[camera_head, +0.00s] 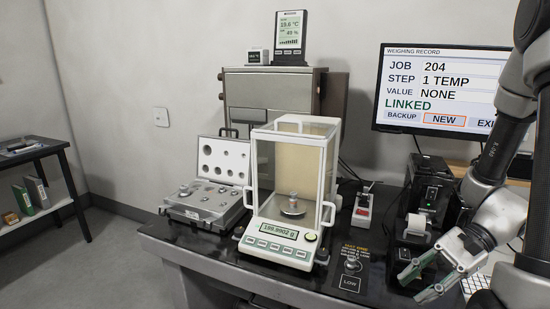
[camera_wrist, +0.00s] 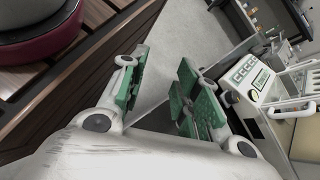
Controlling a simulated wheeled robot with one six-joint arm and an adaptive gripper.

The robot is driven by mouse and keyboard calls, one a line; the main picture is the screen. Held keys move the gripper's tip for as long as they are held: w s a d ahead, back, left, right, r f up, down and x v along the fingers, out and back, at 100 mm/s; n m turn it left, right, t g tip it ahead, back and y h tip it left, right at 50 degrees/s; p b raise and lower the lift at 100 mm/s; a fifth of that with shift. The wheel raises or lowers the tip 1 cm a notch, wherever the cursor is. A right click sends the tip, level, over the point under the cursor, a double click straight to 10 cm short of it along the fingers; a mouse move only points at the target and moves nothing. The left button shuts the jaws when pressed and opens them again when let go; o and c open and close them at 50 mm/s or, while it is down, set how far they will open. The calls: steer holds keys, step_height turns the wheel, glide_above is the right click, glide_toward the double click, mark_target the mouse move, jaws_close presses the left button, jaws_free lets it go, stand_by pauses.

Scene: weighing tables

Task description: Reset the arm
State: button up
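My gripper (camera_head: 424,278) is at the right of the head view, in front of the black printer-like device and near the table's front edge. Its two green-padded fingers are apart with nothing between them. In the wrist view my gripper (camera_wrist: 158,95) also shows open and empty, with grey floor visible between the fingers. My arm comes down from the upper right of the head view, bent at the elbow.
A glass-sided balance (camera_head: 290,190) reading about 199.9902 g holds a metal weight (camera_head: 294,200). An open weight case (camera_head: 205,205) stands left of it. A monitor (camera_head: 445,90) shows "LINKED". A printer (camera_head: 428,195) stands close to my gripper. The floor (camera_head: 110,260) at left is clear.

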steer(key=s+d+r+n+t+h, duration=0.1)
steer(key=d+r+n+t+h, duration=0.1)
steer(key=d+r+n+h, duration=0.7)
step_height(320, 180, up, 9)
steer(key=a+n+t+h, duration=0.1)
steer(key=a+n+t, duration=0.1)
steer(key=n+t, duration=0.1)
steer(key=shift+s+r+n+t+h, duration=0.15)
steer(key=shift+n+t+h, duration=0.2)
steer(key=shift+t, duration=0.45)
